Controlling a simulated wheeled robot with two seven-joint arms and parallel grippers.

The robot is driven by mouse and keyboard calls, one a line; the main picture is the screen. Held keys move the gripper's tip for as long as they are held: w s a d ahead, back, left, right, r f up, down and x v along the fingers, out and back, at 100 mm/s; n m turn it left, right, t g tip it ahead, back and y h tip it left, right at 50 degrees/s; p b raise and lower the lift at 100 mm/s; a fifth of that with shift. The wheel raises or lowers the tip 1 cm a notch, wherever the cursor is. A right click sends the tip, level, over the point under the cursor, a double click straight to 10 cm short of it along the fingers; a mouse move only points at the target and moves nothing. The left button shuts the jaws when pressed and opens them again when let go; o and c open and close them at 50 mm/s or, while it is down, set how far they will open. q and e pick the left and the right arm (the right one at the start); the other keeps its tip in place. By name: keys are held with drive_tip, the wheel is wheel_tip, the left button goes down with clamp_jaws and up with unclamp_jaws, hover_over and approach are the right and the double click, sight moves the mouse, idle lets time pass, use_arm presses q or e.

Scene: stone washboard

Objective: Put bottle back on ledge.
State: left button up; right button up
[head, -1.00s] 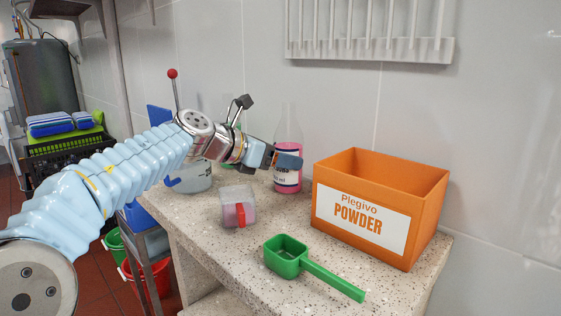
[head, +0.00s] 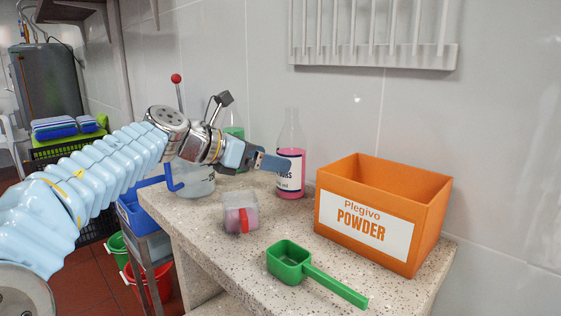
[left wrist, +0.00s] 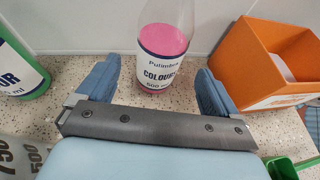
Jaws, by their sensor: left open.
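A clear bottle with pink liquid and a white label (head: 291,155) stands upright on the stone ledge (head: 215,248), close to the wall. It also shows in the left wrist view (left wrist: 165,45), between and beyond my fingertips. My left gripper (head: 280,163) is open in front of the bottle, with its fingers partly covering the label in the head view. In the left wrist view the left gripper (left wrist: 155,85) has its fingers spread wide, with nothing between them. My right gripper is in neither view.
An orange powder box (head: 382,210) stands right of the bottle. A green scoop (head: 290,262) and a small clear container (head: 240,213) lie in front. A green bottle (head: 233,125) and a clear jug (head: 196,180) stand left. A white rack (head: 372,50) hangs above.

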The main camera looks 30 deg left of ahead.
use_arm(q)
drive_tip(key=v, duration=0.7)
drive_tip(key=shift+f, duration=0.1)
idle(1.0)
